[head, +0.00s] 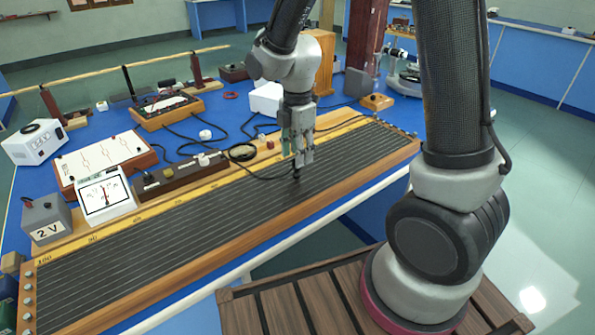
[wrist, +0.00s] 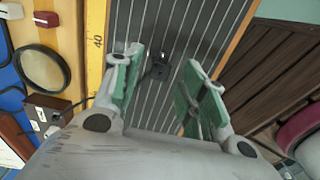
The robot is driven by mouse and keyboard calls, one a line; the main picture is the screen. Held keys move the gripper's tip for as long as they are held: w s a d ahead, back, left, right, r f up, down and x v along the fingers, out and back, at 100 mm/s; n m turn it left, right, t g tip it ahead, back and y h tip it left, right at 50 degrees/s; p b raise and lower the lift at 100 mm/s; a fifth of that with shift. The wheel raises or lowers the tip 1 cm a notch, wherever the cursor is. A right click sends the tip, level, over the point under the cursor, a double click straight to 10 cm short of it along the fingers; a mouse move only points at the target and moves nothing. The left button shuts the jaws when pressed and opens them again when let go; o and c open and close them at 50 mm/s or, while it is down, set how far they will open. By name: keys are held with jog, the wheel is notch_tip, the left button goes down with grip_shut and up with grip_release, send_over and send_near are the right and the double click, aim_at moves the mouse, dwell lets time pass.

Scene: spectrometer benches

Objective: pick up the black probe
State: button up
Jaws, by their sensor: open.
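The black probe (wrist: 158,70) stands on the dark wire-strung board (wrist: 180,30), between and just beyond my finger pads in the wrist view. In the head view the probe (head: 297,174) shows as a small dark piece right under my fingertips. My gripper (head: 298,160) points down over the board, and in the wrist view its green-padded fingers (wrist: 160,88) are apart with nothing between them touching. A thin black cable runs from near the probe toward the left. I cannot tell the exact height gap between fingertips and probe.
A meter (head: 105,198), a 2 V box (head: 46,219) and a long dark box (head: 180,176) stand along the board's back edge. A yellow ruler (wrist: 96,45) edges the board. The board's front half is clear.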

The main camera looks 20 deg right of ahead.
aim_at(297, 172)
notch_tip(297, 172, down, 4)
jog(key=shift+f, duration=0.1)
grip_shut()
